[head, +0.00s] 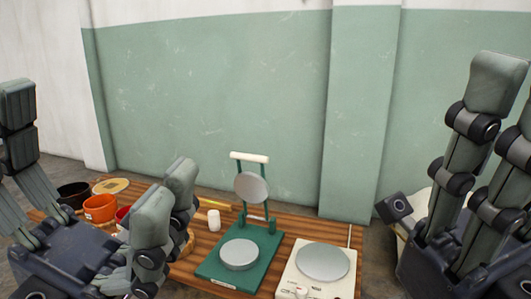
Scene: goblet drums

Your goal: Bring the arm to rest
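My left gripper (90,145) fills the lower left, its grey fingers pointing up and spread wide apart. I see nothing between them. My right gripper (508,95) is at the right edge, its visible fingers extended upward and parallel, part of it cut off by the frame. I see nothing held in it. Both grippers are in front of the wooden table, one on either side of the picture, and the left one hides part of the table.
The wooden table (186,270) bears a green stand (265,243) with round grey plates, and a white scale (322,263) with a round plate. A green-white wall is behind.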

